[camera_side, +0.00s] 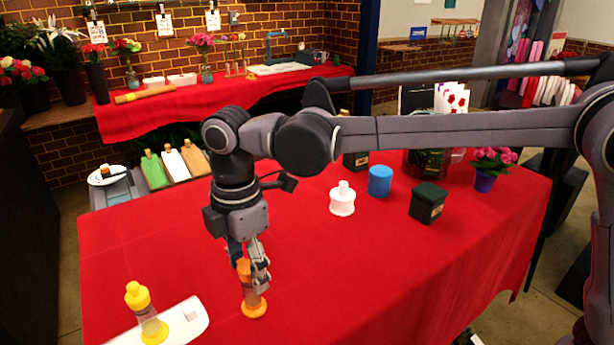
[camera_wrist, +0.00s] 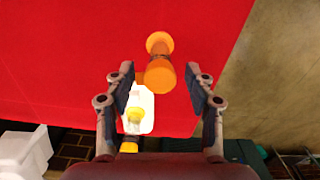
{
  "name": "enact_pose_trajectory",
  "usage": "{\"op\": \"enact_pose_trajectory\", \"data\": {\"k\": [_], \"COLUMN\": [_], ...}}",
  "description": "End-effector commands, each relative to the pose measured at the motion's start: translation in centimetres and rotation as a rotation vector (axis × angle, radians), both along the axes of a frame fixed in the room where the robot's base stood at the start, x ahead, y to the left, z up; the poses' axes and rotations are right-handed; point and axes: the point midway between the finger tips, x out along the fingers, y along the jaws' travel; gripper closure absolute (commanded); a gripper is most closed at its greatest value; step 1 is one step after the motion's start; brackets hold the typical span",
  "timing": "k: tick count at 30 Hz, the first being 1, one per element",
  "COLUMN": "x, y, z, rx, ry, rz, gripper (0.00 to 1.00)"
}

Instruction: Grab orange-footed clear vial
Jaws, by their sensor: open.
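The orange-footed vial (camera_side: 254,305) stands upright on the red tablecloth, with an orange cap and a wide orange foot. My gripper (camera_side: 248,268) points down over it, and the near finger hides part of its upper body. In the wrist view the vial (camera_wrist: 160,72) shows between the two fingers of my gripper (camera_wrist: 161,88), slightly ahead of the tips. The gripper is open, with a gap visible on each side of the vial in that view. The vial's clear middle is mostly hidden or orange-tinted.
A yellow-capped vial (camera_side: 146,314) stands on a white mat (camera_side: 187,318) at front left. A white bottle (camera_side: 342,203), blue cylinder (camera_side: 380,181), dark green box (camera_side: 428,204) and potted flower (camera_side: 485,182) stand farther back. Cloth right of the orange-footed vial is clear.

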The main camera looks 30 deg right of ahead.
Motion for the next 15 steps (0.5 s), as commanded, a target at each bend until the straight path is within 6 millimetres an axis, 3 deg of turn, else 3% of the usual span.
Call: {"op": "enact_pose_trajectory", "data": {"k": [7, 15], "x": [0.0, 0.0], "y": [0.0, 0.0], "z": [-1.5, -5.1], "rx": [0.001, 0.002], "ry": [0.000, -0.001], "rz": [-0.001, -0.001], "gripper": [0.45, 0.45]}}
